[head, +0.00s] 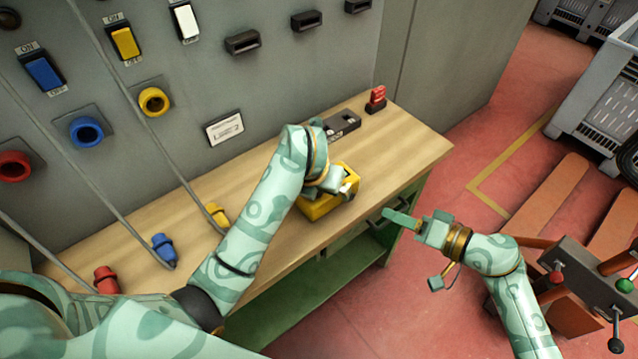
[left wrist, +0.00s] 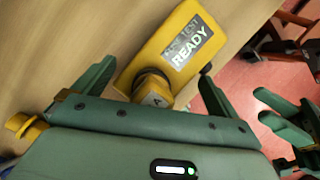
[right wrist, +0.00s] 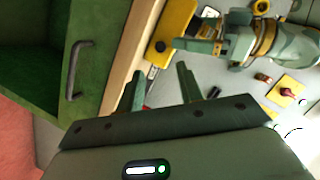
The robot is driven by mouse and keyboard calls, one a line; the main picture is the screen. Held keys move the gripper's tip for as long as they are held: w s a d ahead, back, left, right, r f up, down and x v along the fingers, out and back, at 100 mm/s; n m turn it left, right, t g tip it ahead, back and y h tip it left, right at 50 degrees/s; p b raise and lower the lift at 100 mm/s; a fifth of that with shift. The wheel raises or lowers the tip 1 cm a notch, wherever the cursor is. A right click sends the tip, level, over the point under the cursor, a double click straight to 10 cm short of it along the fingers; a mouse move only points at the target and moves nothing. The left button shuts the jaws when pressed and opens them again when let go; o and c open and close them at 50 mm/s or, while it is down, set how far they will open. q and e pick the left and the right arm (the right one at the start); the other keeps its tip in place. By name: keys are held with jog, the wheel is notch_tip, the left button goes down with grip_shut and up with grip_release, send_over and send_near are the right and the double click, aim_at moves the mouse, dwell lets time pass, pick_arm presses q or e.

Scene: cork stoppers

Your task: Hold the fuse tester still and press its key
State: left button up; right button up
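The yellow fuse tester (head: 318,207) lies on the wooden bench, partly hidden by my left gripper (head: 338,184) in the head view. The left wrist view shows the tester (left wrist: 150,62) with a panel reading READY (left wrist: 190,45) and a round yellow knob marked with a letter (left wrist: 155,90). My left fingers stand wide apart on either side of the tester's near part; I cannot tell whether they touch it. My right gripper (head: 410,248) is open and empty, off the bench's front edge, apart from the tester. Its two fingers also show apart in the right wrist view (right wrist: 161,78).
The bench (head: 418,147) has a green cabinet with handles below. A dark block (head: 341,124) and a red item (head: 376,98) stand behind the tester. Red, blue and yellow plugs (head: 163,247) on cords lie at left. A lever console (head: 575,282) is at right.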

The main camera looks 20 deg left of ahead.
pick_arm(q)
jog(key=c, duration=1.2)
pick_arm(e)
grip_shut()
pick_arm(q)
jog(key=shift+s, duration=0.1)
dwell(0.5)
